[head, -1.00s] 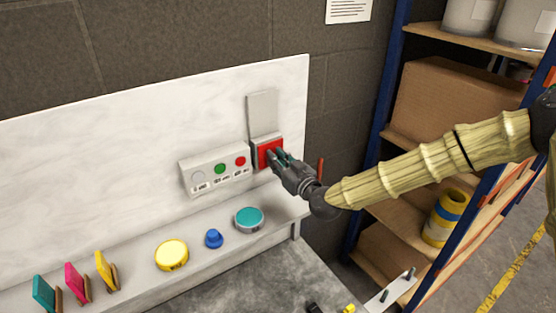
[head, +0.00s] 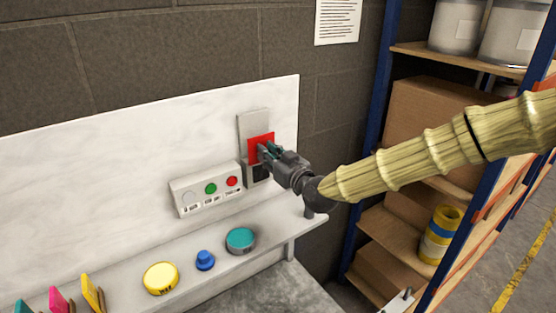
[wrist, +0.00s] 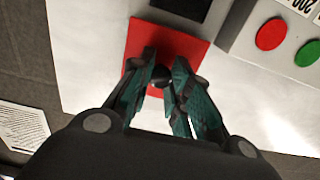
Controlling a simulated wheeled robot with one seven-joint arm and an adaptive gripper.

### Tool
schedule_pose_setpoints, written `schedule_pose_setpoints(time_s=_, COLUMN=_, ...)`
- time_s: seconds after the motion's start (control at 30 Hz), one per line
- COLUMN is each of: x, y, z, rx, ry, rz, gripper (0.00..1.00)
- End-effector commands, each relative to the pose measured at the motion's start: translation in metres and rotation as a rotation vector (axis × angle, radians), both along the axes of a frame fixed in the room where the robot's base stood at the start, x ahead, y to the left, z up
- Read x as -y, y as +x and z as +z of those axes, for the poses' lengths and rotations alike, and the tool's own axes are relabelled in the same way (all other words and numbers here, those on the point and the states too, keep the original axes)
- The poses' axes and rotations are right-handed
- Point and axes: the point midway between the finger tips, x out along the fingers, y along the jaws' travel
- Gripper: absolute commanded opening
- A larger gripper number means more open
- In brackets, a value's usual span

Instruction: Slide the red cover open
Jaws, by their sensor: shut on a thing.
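The red cover (head: 261,140) sits partway up a grey upright plate (head: 253,121) on the white backboard. A dark opening (head: 258,173) shows below the cover. In the wrist view the red cover (wrist: 186,45) fills the upper middle, with the dark opening (wrist: 182,8) beyond its edge. My gripper (head: 266,151) is at the front of the cover. In the wrist view its teal fingers (wrist: 162,72) close on a small dark knob (wrist: 161,77) on the cover. The fingers hide part of the cover.
A white box with white, green and red buttons (head: 205,190) stands just left of the cover. A shelf below holds a yellow disc (head: 161,279), a blue knob (head: 205,261) and a teal disc (head: 240,240). A storage rack (head: 385,120) stands on the right.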

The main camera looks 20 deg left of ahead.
Motion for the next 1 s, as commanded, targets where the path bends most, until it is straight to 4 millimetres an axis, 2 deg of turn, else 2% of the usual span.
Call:
schedule_pose_setpoints(time_s=0.17, x=0.0, y=0.0, z=-0.001, rx=-0.001, ry=0.0, rz=0.001, gripper=0.0)
schedule_pose_setpoints(time_s=0.2, x=0.0, y=-0.001, z=-0.001, rx=-0.001, ry=0.0, rz=0.001, gripper=0.22)
schedule_pose_setpoints(time_s=0.3, x=0.0, y=0.0, z=-0.001, rx=-0.001, ry=0.0, rz=0.0, gripper=0.41)
schedule_pose_setpoints(time_s=0.73, x=0.006, y=-0.003, z=-0.001, rx=-0.001, ry=-0.002, rz=0.0, gripper=0.42)
schedule_pose_setpoints(time_s=0.87, x=0.018, y=-0.012, z=-0.001, rx=-0.002, ry=-0.001, rz=0.0, gripper=0.42)
schedule_pose_setpoints(time_s=1.0, x=0.038, y=-0.027, z=0.0, rx=-0.001, ry=-0.002, rz=0.0, gripper=0.42)
